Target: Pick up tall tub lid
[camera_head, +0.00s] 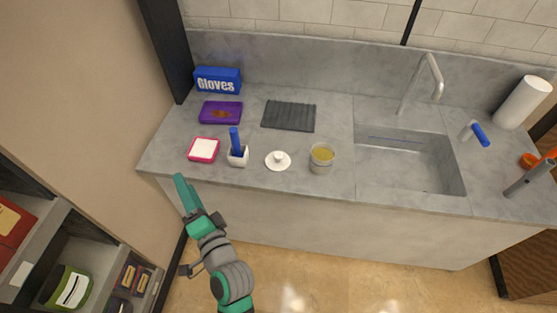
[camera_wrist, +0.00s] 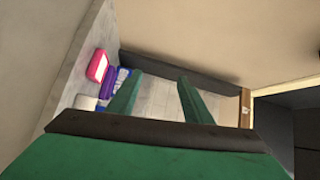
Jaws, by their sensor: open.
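The white round lid (camera_head: 278,161) with a knob on top lies flat on the grey counter. A clear tub (camera_head: 321,160) with yellowish contents stands just right of it, with no lid on it. My gripper (camera_head: 185,191) is in front of the counter's left front edge, left of the lid and apart from it. In the wrist view my gripper (camera_wrist: 158,82) shows two green fingers spread apart with nothing between them. The lid cannot be made out in the wrist view.
A white holder (camera_head: 238,158) with a blue-handled item and a pink-rimmed white tray (camera_head: 203,149) stand left of the lid. Behind are a purple tray (camera_head: 220,112), a dark ribbed mat (camera_head: 289,116) and a blue gloves box (camera_head: 218,80). A sink (camera_head: 410,165) lies right.

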